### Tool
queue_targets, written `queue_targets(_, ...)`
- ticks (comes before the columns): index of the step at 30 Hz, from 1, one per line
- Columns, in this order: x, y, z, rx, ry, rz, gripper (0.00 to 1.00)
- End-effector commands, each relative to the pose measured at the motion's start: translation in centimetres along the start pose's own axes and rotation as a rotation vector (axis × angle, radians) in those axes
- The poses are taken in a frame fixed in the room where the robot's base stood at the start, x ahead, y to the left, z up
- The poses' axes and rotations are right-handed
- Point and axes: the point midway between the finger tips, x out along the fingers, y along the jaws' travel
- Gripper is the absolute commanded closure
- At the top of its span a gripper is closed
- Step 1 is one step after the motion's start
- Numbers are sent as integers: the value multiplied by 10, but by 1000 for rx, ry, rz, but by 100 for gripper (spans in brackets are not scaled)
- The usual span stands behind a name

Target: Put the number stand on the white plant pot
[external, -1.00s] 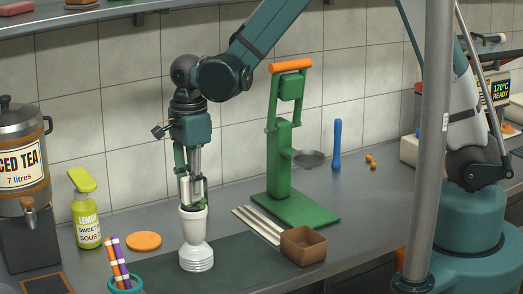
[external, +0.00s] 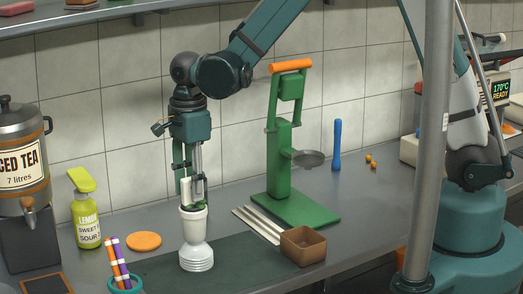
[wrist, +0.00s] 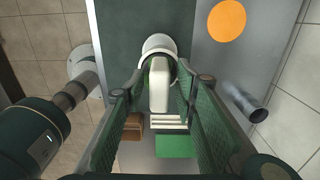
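The white plant pot (external: 194,224) stands upright on the counter, with a ribbed white base (external: 196,258) below it. In the wrist view its rim (wrist: 158,41) shows beyond my fingertips. A white rounded block, which I take to be the number stand (wrist: 159,86), is between my fingers and over the pot; it also shows in the external view (external: 186,190). No number on it is readable. My gripper (wrist: 163,70) points down, its fingers either side of the block with a narrow gap visible at the right, so it looks open. The contact between block and pot is partly hidden.
A green press (external: 283,160) with an orange handle and a brown box (external: 303,246) stand to the right. A cup of striped straws (external: 125,284), an orange disc (external: 144,241), a lemon bottle (external: 86,215) and a tea dispenser (external: 25,190) are to the left.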

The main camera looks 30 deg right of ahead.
Motion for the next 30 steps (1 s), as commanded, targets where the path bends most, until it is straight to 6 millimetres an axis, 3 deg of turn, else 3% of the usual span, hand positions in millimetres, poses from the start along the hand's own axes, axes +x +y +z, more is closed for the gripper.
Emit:
queue_targets(21,-90,0,0,0,0,0,71)
queue_targets(30,-112,0,0,0,0,0,71)
